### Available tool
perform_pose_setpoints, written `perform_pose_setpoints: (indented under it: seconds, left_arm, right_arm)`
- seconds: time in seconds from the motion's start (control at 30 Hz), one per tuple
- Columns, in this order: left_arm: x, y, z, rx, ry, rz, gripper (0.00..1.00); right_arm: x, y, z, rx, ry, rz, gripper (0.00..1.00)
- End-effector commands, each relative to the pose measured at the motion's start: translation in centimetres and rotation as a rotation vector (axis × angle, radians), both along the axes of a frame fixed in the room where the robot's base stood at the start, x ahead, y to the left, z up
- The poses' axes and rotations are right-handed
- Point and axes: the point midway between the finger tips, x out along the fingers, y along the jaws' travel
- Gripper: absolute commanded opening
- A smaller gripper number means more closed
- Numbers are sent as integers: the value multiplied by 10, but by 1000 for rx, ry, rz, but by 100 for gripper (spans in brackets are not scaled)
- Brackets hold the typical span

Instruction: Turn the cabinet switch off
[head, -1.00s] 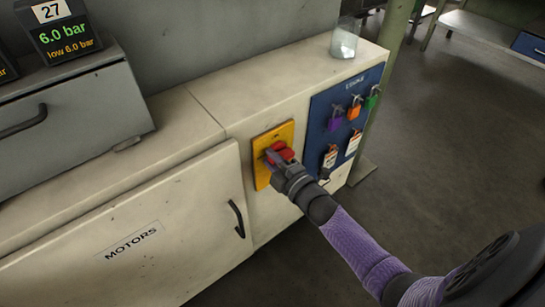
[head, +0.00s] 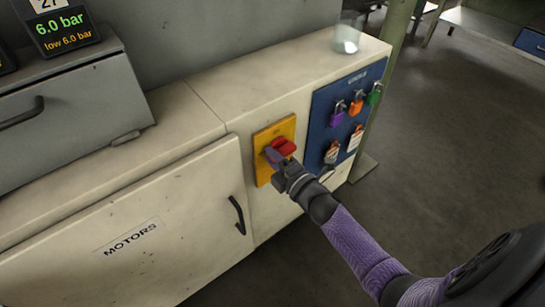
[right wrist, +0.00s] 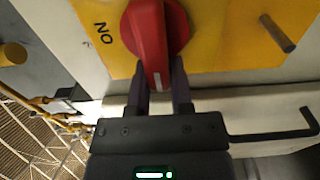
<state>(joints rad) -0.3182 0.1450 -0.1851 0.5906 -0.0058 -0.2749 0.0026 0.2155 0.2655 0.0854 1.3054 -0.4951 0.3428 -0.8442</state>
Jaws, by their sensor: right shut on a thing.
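The cabinet switch is a red rotary handle (head: 284,146) on a yellow plate (head: 262,140) on the front of the cream cabinet. In the right wrist view the red handle (right wrist: 150,35) points down into my right gripper (right wrist: 160,78), one finger on each side of its end. My left gripper is not in view.
A blue board (head: 322,118) with several padlocks and tags is right of the switch. The MOTORS door (head: 150,215) with its black handle (head: 237,215) is at left. A glass jar (head: 347,38) stands on the cabinet top. A peg (right wrist: 277,33) sticks out near the switch.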

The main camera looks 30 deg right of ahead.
Motion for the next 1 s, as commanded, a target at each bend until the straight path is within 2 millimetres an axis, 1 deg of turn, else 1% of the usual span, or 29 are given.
perform_pose_setpoints:
  seconds: [0.03,0.07,0.1,0.17,0.2,0.23,0.27,0.53,0.83,0.93,1.0]
  left_arm:
    - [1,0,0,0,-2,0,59]
    - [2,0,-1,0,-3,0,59]
    - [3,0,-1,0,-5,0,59]
    - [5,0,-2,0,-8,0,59]
    - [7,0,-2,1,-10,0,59]
    - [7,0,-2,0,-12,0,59]
    - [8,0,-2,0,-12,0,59]
    - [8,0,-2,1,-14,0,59]
    - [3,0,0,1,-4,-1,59]
    - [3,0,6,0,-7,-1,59]
    - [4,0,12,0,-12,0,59]
  right_arm:
    - [-1,-6,-2,-6,9,-16,0]
    - [-1,-7,-2,-6,9,-16,0]
    - [-1,-7,-2,-6,9,-16,33]
    - [-1,-7,-2,-6,9,-16,46]
    - [-1,-7,-2,-6,8,-16,54]
    - [-1,-7,-1,-6,8,-16,60]
    - [-1,-7,-1,-6,8,-15,62]
    - [0,-4,-1,-3,5,-10,62]
    - [-1,-3,1,-2,2,-6,62]
    - [-11,-3,3,-1,1,-5,62]
    - [-25,-5,4,-1,2,-7,62]
